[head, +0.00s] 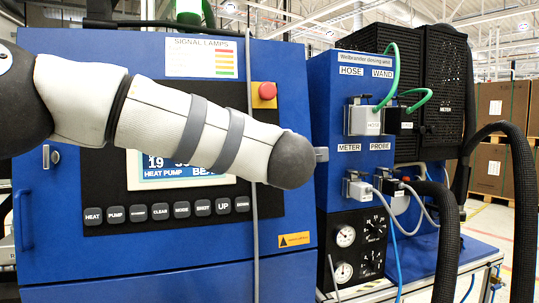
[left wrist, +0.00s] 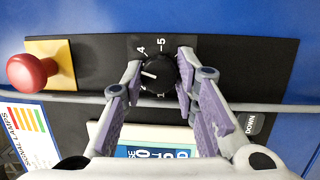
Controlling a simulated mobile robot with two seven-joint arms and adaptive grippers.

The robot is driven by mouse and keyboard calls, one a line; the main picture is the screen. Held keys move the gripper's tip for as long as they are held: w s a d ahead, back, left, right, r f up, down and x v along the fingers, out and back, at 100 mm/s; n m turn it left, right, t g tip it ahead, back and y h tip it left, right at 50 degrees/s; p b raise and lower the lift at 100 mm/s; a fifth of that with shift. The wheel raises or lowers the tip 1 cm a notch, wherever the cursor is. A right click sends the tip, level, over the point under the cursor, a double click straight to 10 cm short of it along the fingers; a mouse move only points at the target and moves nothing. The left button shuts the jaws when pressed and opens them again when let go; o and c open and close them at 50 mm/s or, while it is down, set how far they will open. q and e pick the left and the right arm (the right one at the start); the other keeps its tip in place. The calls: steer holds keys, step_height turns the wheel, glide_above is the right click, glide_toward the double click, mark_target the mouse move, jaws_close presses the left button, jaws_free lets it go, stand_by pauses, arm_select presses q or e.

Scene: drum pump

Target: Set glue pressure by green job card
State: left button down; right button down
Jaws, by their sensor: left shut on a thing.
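My left gripper (left wrist: 159,68) is shut on a black pressure knob (left wrist: 160,76), one finger on each side, in the left wrist view. The knob's white line points to the left in that view, just below the 4; a 5 and part of a 1 also show on the scale. In the head view my left arm crosses the blue cabinet (head: 60,230), hiding the knob and the gripper. The display (head: 165,180) is partly covered; "HEAT PUMP" is readable. A green job card is not visible. My right gripper is not in view.
A red emergency button (head: 267,90) sits on a yellow plate, close to the arm. A row of black buttons (head: 160,212) lies below the display. A grey cable (head: 251,240) hangs down the cabinet front. The dosing unit (head: 345,100) with hose connectors stands at right.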

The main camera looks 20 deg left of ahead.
arm_select(q)
steer(key=shift+m, duration=0.3)
steer(key=c, duration=1.2)
jaws_free()
steer(key=shift+c, duration=0.2)
steer(key=v, duration=1.2)
